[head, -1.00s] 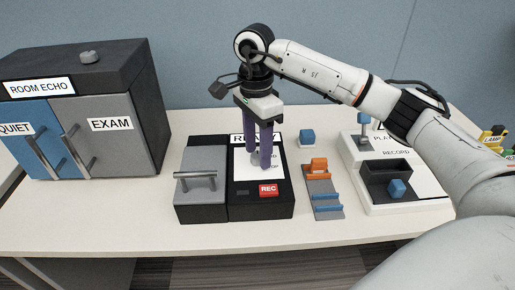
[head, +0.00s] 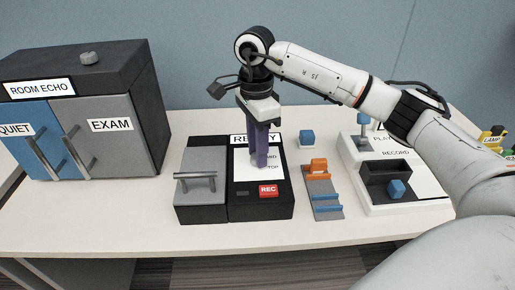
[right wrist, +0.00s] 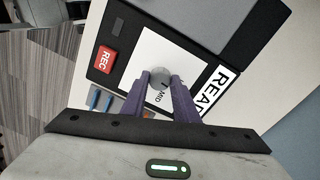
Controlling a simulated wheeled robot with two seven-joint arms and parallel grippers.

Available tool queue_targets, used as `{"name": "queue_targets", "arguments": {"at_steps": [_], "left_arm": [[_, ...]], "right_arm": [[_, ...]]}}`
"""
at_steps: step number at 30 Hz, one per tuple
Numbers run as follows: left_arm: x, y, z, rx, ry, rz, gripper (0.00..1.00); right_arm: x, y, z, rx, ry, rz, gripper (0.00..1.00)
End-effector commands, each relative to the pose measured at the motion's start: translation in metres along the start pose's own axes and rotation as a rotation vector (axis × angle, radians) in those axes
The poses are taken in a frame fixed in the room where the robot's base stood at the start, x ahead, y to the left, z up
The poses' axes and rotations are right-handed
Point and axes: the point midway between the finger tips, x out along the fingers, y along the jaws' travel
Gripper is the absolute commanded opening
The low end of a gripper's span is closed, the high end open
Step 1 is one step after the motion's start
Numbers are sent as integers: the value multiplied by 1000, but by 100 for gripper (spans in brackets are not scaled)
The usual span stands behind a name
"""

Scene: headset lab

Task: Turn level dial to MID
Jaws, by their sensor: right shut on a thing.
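The level dial is a small round grey knob (right wrist: 160,76) on the white panel (head: 269,168) of the dark recorder unit (head: 262,208). In the right wrist view it sits between the two purple fingers of my right gripper (right wrist: 160,80), which is shut on it. The word MID shows on the panel right beside the knob. The knob's pointer is too small to read surely. In the head view my right gripper (head: 259,162) points straight down onto the panel, and its fingers hide the dial and part of the lettering. My left gripper is out of view.
A grey lidded box with a handle (head: 195,178) adjoins the unit on the left. A red REC button (head: 268,190) is at its front. To the right are an orange-and-grey stand (head: 322,190), a blue block (head: 307,137) and a white station (head: 408,207). A ROOM ECHO cabinet (head: 137,90) stands left.

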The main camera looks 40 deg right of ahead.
Motion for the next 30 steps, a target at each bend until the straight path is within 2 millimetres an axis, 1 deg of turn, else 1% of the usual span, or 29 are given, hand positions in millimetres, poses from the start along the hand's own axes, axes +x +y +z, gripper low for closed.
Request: {"name": "queue_targets", "arguments": {"at_steps": [5,21,30], "left_arm": [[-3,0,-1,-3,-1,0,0],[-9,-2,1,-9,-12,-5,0],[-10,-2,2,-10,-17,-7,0]], "right_arm": [[-1,0,0,133,-7,0,5],[-1,0,-1,632,-31,0,5],[-1,1,-1,833,-41,0,5]]}}
